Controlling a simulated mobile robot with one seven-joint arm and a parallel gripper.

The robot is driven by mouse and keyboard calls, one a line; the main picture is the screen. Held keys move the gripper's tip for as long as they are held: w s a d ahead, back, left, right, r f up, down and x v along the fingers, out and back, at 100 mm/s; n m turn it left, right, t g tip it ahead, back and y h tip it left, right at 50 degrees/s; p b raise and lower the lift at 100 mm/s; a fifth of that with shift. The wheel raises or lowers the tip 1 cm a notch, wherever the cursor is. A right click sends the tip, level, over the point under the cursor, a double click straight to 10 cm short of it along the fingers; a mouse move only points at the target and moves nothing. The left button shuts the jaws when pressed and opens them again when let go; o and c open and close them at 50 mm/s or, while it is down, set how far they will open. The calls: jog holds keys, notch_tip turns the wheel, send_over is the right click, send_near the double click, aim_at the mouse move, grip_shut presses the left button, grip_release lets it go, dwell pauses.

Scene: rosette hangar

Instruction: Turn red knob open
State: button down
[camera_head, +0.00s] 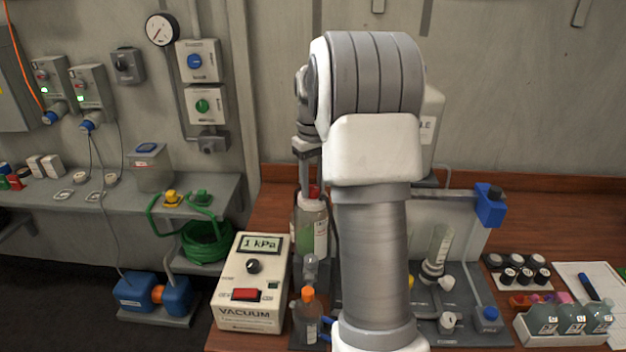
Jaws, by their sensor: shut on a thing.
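The red knob (315,191) shows as a small red piece above a bottle with green contents (310,232), left of my arm. It is partly hidden by my gripper (307,188), which points down from above with its fingers at the knob. The gripper is small in this view and partly covered by my own arm, but it is shut on the red knob. The knob's angle cannot be read from here.
A vacuum box (253,326) reading 1 kPa stands left of the bottle. An orange-capped bottle (307,318) stands in front. Glassware (439,255) and a rack of bottles (565,338) are on the right. My arm hides the bench's middle.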

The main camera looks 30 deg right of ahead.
aim_at(312, 188)
jog(key=shift+n, duration=0.8)
jog(key=c, duration=0.5)
grip_release()
notch_tip(312, 188, up, 18)
jog(key=p, duration=0.2)
jog(key=shift+f, duration=0.25)
jog(key=shift+a, duration=0.1)
